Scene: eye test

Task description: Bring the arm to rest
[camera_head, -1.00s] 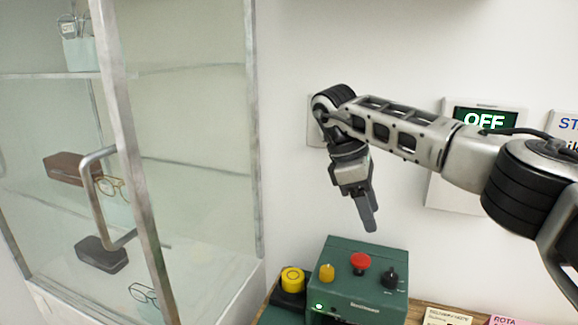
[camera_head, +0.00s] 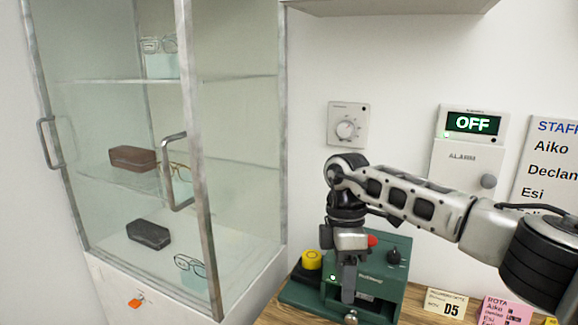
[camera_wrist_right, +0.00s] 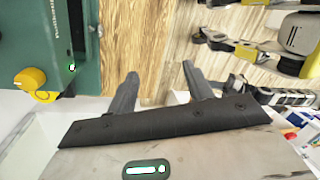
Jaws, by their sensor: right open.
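My right arm (camera_head: 415,200) comes in from the right in the head view, with its forearm raised and its wrist bent down. My right gripper (camera_head: 349,295) points down in front of the green machine (camera_head: 375,285) and hides part of it. In the right wrist view the two dark fingers (camera_wrist_right: 160,75) stand apart with nothing between them. The green machine (camera_wrist_right: 85,45) with its yellow knob (camera_wrist_right: 30,78) lies to their left there. Whether the gripper touches the machine cannot be told. My left gripper is not in view.
A glass cabinet (camera_head: 235,160) with glasses and cases stands left. A yellow button (camera_head: 312,258), a partly hidden red button (camera_head: 372,240) and a black knob (camera_head: 394,256) are by the arm. The wall holds a dial (camera_head: 347,130) and an OFF display (camera_head: 472,123).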

